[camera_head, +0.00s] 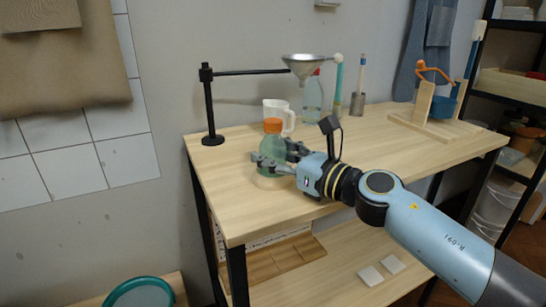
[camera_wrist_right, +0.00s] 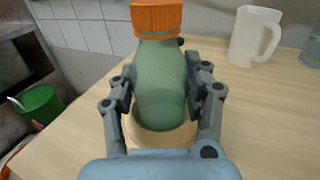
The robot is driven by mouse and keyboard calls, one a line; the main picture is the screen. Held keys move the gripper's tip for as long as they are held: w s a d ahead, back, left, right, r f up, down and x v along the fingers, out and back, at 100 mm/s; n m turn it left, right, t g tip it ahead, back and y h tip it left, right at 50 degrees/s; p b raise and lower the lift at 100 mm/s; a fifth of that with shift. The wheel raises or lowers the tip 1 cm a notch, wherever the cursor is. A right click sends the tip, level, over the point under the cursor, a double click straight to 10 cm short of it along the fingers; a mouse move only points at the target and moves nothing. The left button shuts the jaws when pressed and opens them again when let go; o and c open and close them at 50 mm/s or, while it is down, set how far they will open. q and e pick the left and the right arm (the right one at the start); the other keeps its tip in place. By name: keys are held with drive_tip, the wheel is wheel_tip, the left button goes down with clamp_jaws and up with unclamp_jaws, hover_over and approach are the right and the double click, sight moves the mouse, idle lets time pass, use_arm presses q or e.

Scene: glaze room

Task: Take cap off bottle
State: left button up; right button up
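The bottle (camera_head: 274,155) is greenish and see-through, with an orange cap (camera_head: 272,125) on its top. It stands upright at the table's front left, its foot in a round tan holder (camera_head: 270,183). In the right wrist view the bottle (camera_wrist_right: 160,85) fills the middle, with the cap (camera_wrist_right: 157,17) at the top edge. My right gripper (camera_wrist_right: 161,88) has a finger on each side of the bottle's body, below the cap, and the pads appear to press on it. It also shows in the head view (camera_head: 276,160). My left gripper is not in view.
A white jug (camera_head: 279,115) stands close behind the bottle. Behind it are a clear bottle (camera_head: 313,98) and a metal funnel (camera_head: 304,66) on a black stand (camera_head: 209,110). A wooden rack (camera_head: 424,105) stands far right. The table's middle right is clear.

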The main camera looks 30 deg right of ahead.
sight(279, 132)
drive_tip(key=c, duration=0.7)
drive_tip(key=shift+o, duration=0.2)
drive_tip(key=shift+r, duration=0.1)
drive_tip(key=shift+r+p, duration=0.4)
drive_tip(key=shift+r, duration=0.15)
wheel_tip(279, 132, up, 4)
drive_tip(key=p, duration=0.3)
drive_tip(key=shift+f, duration=0.1)
drive_tip(key=s+d+r, duration=0.6)
drive_tip(key=s, duration=0.3)
drive_tip(key=shift+s+d+b, duration=0.2)
drive_tip(key=shift+s+b, duration=0.2)
drive_tip(key=shift+b, duration=0.05)
